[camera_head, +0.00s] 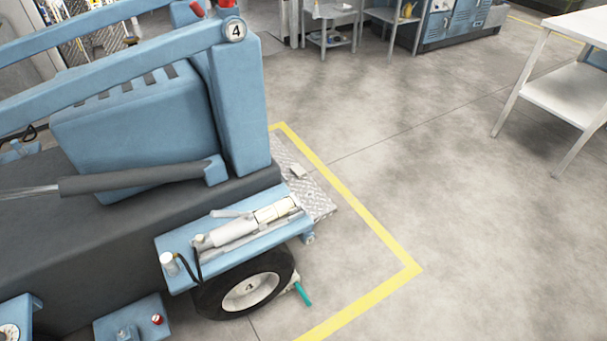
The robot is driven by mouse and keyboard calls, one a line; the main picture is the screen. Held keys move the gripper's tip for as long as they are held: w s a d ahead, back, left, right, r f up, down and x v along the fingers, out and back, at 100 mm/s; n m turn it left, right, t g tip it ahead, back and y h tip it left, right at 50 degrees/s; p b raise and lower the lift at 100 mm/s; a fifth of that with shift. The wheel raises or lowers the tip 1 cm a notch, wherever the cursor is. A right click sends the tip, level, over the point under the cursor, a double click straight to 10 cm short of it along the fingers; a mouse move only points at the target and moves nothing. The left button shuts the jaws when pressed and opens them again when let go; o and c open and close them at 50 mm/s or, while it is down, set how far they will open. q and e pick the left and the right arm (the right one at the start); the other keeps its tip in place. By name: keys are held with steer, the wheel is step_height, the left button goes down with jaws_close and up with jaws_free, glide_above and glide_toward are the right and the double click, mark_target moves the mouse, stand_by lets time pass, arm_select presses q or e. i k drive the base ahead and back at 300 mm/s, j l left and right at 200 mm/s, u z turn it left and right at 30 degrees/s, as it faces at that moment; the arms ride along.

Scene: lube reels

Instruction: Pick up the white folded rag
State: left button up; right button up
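I cannot clearly make out a white folded rag. A small pale flat object (297,171) lies on the diamond-plate step (315,195) at the end of the blue machine; it is too small to tell whether it is the rag. A white and grey cylindrical tool (235,230) lies on the blue fender (178,246) above the wheel. Neither of my grippers is in view.
The blue machine (135,120) with a black tyre (248,288) fills the left. A teal-handled object (304,294) is beside the tyre. A white table (560,100) stands at right, a blue cabinet (455,22) at the back. Open concrete floor lies between, with a yellow line (360,225).

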mark_target(298, 172)
steer(key=u, duration=1.9)
steer(key=z, duration=1.9)
steer(key=k, duration=0.55)
steer(key=u, duration=1.05)
steer(key=i+l, duration=0.15)
steer(key=l, duration=0.2)
steer(key=i+l, duration=0.15)
steer(key=l, duration=0.25)
steer(key=i+l, duration=0.15)
steer(key=l, duration=0.2)
steer(key=i+l, duration=0.2)
steer(key=l, duration=0.2)
steer(key=i+l, duration=0.15)
steer(key=l, duration=0.2)
steer(key=i+l+u, duration=0.1)
steer(key=l, duration=0.25)
steer(key=i+l, duration=0.2)
steer(key=l, duration=0.2)
